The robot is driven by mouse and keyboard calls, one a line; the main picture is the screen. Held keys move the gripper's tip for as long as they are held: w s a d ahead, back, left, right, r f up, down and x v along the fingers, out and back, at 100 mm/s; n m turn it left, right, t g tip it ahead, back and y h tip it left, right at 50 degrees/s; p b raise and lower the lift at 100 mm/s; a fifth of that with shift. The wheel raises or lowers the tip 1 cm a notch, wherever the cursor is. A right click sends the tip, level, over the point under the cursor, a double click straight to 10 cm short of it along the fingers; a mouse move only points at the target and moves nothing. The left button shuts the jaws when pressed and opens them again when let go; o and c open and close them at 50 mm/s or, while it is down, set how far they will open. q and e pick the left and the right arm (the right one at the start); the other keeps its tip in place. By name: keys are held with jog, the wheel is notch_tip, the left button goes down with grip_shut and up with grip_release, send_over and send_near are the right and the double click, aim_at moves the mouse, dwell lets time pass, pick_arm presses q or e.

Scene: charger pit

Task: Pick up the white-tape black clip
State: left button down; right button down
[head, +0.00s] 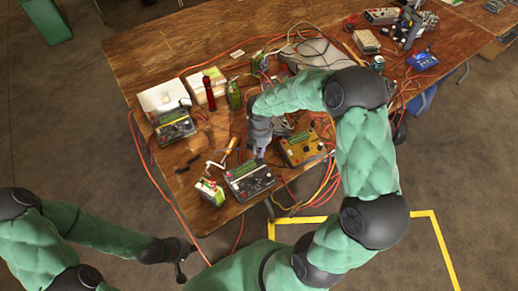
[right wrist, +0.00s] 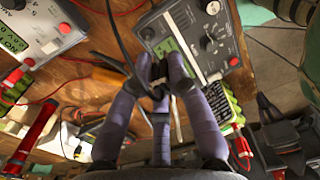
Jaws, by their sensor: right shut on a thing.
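My right gripper (head: 260,152) is over the near part of the wooden table, just above the grey meter box (head: 250,180). In the right wrist view, its purple-grey fingers (right wrist: 158,85) are closed around a small dark piece, which looks like the black clip (right wrist: 157,92) with its black lead (right wrist: 122,38) running up. The fingers hide most of the clip, and I cannot make out the white tape clearly. My left gripper (head: 181,265) hangs beyond the table's near left edge, away from the table things. It is too small to tell whether it is open.
A yellow meter box (head: 303,149) stands right of the grey one. A white-and-green block (head: 209,191) stands to the left. A red cylinder (head: 209,92) and white boxes (head: 164,97) are further back. Loose cables cross the table (head: 150,50); its far left is clear.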

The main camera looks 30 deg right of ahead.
jog(key=s+a+r+p, duration=0.2)
jog(key=s+a+r, duration=0.3)
jog(key=s+r, duration=0.3)
jog(key=shift+s+a+r+p, duration=0.2)
jog(key=shift+s+p, duration=0.1)
jog(key=shift+s, duration=1.3)
jog(key=shift+f, duration=0.1)
